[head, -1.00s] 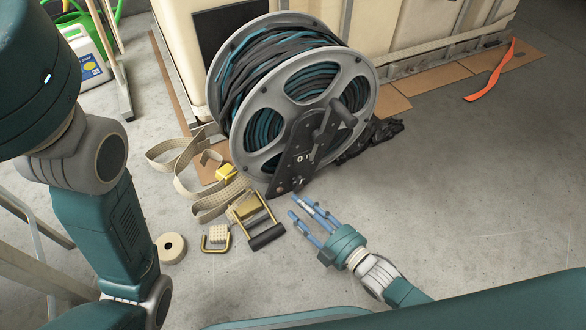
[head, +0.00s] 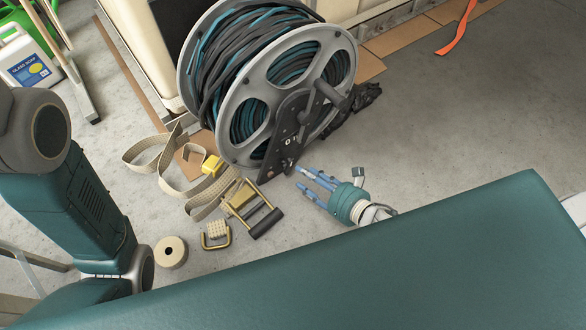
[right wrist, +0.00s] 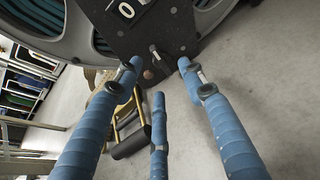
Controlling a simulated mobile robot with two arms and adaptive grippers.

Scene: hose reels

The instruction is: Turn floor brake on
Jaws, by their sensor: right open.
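The hose reel (head: 270,75) stands upright on the floor, wound with dark and teal hose. Its black side plate (head: 284,135) carries white 0 and I marks. In the right wrist view the plate (right wrist: 180,25) fills the top, with a small metal lever (right wrist: 155,50) low on it, which I take for the brake. My right gripper (head: 302,176) is open and empty, just in front of the plate's lower end. In the right wrist view its blue fingers (right wrist: 157,72) point at the lever, one on either side and one below, with no clear contact. My left gripper is out of view.
A ratchet strap (head: 240,198) with tan webbing lies left of my right gripper, beside a tape roll (head: 171,251). An orange strip (head: 457,30) lies at the back right. Floor right of the reel is clear.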

